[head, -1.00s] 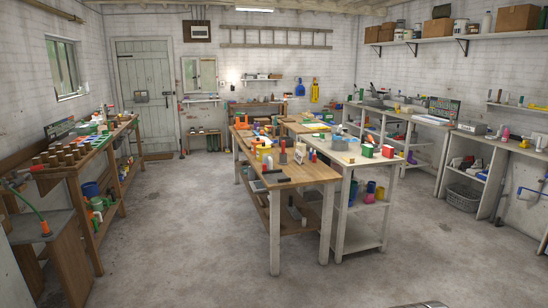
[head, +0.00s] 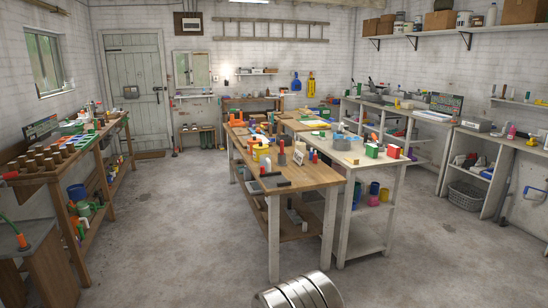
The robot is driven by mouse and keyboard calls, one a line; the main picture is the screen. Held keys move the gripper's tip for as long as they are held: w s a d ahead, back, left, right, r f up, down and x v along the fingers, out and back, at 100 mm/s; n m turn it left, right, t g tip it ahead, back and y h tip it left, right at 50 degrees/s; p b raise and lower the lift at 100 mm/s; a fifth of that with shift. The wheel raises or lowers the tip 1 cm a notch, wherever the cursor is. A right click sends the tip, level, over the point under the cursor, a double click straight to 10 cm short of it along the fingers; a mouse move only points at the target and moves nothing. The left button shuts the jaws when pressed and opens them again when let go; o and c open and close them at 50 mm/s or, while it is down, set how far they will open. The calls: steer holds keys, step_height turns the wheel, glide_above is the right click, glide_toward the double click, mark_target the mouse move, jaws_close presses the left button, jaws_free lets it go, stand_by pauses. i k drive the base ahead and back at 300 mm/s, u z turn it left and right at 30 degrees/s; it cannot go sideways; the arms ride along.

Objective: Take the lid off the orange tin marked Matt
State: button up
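I cannot make out an orange tin with a readable Matt label. Small orange items (head: 238,124) stand at the far left of the wooden table (head: 312,176), too small to identify. A yellow tin-like container (head: 261,154) stands nearer on the same table. Another orange item (head: 22,241) is at the lower left, on a low brown cabinet. My gripper's fingers are not in view. A banded silver cylinder at the bottom middle seems to be part of my arm.
A long bench (head: 50,177) with paint pots runs along the left wall. A white-topped table (head: 352,156) adjoins the wooden table on its right. Benches and shelves line the right wall. The concrete floor (head: 185,225) is clear between the left bench and the wooden table.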

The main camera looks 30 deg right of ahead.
mark_target(255, 139)
steer(key=i, duration=1.45)
steer(key=z, duration=0.8)
steer(key=i, duration=0.8)
steer(key=u, duration=1.1)
